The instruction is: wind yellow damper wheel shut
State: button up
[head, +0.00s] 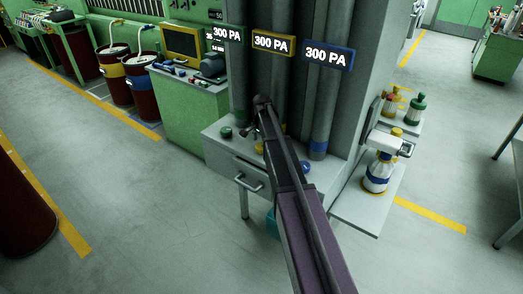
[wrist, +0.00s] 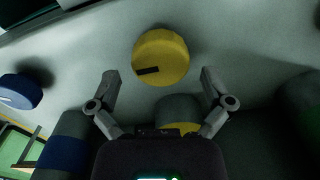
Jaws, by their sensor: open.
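The yellow damper wheel (wrist: 165,50) is a round knob with a short black mark near its lower left edge in the wrist view. My gripper (wrist: 159,75) is open, with one finger on each side below the wheel. The fingers look apart from it and nothing is between them. In the head view my arm crosses in front of the ducts and hides most of the yellow wheel. The yellow sign (head: 272,44) above the middle duct reads 300 PA.
A blue wheel (wrist: 20,92) is left in the wrist view; it also shows in the head view (head: 305,167). A green wheel (head: 226,132) sits left on the grey ledge. Ducts rise behind. Bottles (head: 378,172) stand on a side shelf. Floor at left is open.

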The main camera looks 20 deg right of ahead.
jog(key=shift+f+b, duration=0.5)
jog(key=shift+f, duration=0.25)
jog(key=c, duration=1)
